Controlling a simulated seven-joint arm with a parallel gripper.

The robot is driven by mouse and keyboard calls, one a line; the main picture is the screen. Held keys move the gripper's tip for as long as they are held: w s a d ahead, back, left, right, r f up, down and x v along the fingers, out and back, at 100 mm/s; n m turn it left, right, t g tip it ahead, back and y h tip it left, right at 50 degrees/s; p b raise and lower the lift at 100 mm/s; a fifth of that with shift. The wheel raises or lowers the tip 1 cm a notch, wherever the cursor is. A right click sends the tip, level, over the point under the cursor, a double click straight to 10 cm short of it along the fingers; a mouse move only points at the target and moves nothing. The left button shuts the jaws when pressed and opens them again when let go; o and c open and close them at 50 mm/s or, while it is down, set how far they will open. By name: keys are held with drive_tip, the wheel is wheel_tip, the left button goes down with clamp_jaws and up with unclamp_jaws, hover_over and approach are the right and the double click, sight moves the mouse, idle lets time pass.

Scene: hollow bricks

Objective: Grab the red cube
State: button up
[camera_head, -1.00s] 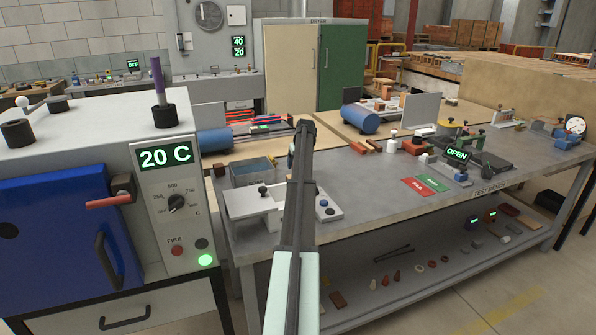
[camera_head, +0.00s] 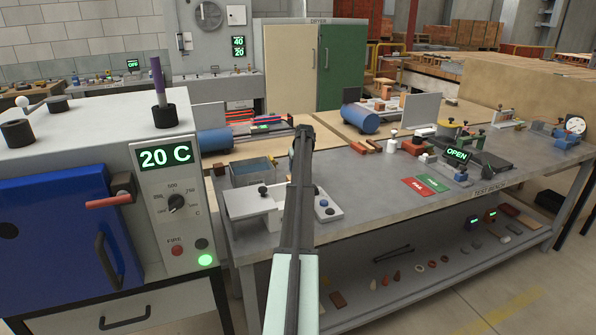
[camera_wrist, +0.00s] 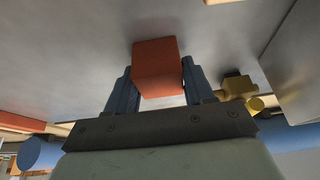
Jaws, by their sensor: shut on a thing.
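The red cube (camera_wrist: 158,68), orange-red, sits between the two blue-grey fingers of my gripper (camera_wrist: 157,84) in the wrist view. The gripper is shut on it, with a finger against each side. A grey surface lies behind the cube in that view. Whether the cube touches that surface cannot be told. In the head view my arm reaches over the test bench (camera_head: 375,210), and neither the fingers nor the held cube can be made out there.
A white fixture (camera_head: 255,203) stands on the bench left of my arm. A blue cylinder (camera_head: 357,118) lies farther back. Red and green mats (camera_head: 416,187) lie to the right. The furnace (camera_head: 170,200) stands at the left. In the wrist view a yellow part (camera_wrist: 240,88) is right of the gripper.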

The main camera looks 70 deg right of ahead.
drive_tip(key=shift+c, duration=0.6)
drive_tip(key=shift+r, duration=0.1)
